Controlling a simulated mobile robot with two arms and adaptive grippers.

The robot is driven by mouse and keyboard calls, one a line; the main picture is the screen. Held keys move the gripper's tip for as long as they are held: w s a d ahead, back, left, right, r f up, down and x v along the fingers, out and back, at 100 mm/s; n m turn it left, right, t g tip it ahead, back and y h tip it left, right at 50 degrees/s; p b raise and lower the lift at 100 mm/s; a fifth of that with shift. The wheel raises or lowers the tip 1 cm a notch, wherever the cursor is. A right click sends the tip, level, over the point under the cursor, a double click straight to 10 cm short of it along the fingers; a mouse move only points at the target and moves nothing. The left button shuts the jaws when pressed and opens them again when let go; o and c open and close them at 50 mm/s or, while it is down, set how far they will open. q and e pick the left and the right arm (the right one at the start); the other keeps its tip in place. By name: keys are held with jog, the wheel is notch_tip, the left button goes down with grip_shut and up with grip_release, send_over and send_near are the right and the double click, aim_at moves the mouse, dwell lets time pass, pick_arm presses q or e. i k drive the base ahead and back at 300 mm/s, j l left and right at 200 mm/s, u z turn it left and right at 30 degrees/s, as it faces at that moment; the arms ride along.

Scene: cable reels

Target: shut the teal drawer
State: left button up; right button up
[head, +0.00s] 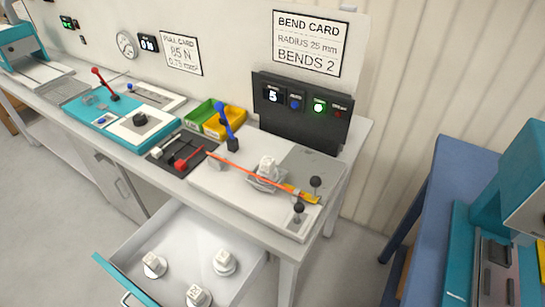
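The teal drawer (117,274) is open below the workbench, pulled out toward the bottom left of the head view. Its front panel is teal and its inside is white. A metal handle (126,298) shows in part on the front, cut by the lower picture edge. Neither of my grippers is in view.
The white workbench (250,213) carries a bending fixture with an orange cable (246,170), levers and small green and yellow bins (232,121). A grey cabinet door (122,185) is left of the drawer. A blue table (432,220) stands at the right. Floor (340,265) between is clear.

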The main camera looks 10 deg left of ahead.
aim_at(190, 241)
jog(key=k+j+u, duration=0.1)
jog(key=u, duration=0.3)
jog(key=k+j+u, duration=0.1)
jog(key=u, duration=0.35)
jog(key=j+u, duration=0.4)
jog(key=l, duration=0.1)
